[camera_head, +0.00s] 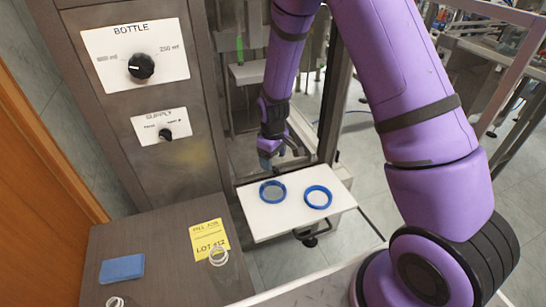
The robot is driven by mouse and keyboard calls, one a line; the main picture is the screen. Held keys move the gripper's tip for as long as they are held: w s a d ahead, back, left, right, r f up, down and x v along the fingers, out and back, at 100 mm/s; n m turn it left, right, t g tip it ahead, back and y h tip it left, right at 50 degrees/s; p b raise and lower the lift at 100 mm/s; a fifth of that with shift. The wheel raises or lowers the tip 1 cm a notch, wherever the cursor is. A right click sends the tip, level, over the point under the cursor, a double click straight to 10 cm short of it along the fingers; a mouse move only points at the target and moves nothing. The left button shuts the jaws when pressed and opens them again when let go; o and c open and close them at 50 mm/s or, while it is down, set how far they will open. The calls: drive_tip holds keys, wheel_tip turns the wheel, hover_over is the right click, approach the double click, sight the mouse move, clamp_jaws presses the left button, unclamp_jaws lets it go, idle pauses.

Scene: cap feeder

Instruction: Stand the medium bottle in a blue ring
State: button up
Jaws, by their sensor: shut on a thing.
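Two blue rings lie on a white plate (250,222): a left ring (272,191) and a right ring (318,197). My gripper (284,158) points down over the back of the plate, just behind and above the left ring. It is shut on what seems to be the clear medium bottle, whose outline I can hardly make out. The inside of the left ring looks greyer than that of the right ring. I cannot tell whether the bottle's base is inside the left ring or above it. The right ring looks empty.
A dark bench (160,262) at the lower left bears a blue block (122,268), a yellow note (209,239) and clear bottles with pale rims (218,257). A panel with a bottle knob (141,66) and a supply knob (166,134) stands above it. A metal frame stands behind the plate.

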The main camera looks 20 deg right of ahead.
drive_tip(key=shift+f, duration=0.15)
drive_tip(key=o, duration=1.1)
wheel_tip(320, 180, up, 13)
drive_tip(key=shift+f, duration=0.15)
drive_tip(key=s+d+r+m+t, duration=0.1)
drive_tip(key=s+d+r+m, duration=0.1)
drive_tip(key=s+r, duration=0.5)
drive_tip(key=s+d+r+m+t, duration=0.15)
drive_tip(key=s+r, duration=0.25)
drive_tip(key=r, duration=0.7)
drive_tip(key=s+d+r+m+t, duration=0.1)
drive_tip(key=s+r, duration=0.3)
drive_tip(key=s, duration=0.5)
drive_tip(key=s+d+r+m+t, duration=0.1)
drive_tip(key=s+r, duration=0.3)
drive_tip(key=s, duration=0.5)
drive_tip(key=shift+d+m+t, duration=0.35)
drive_tip(key=shift+d+m, duration=0.3)
drive_tip(key=shift+d, duration=0.05)
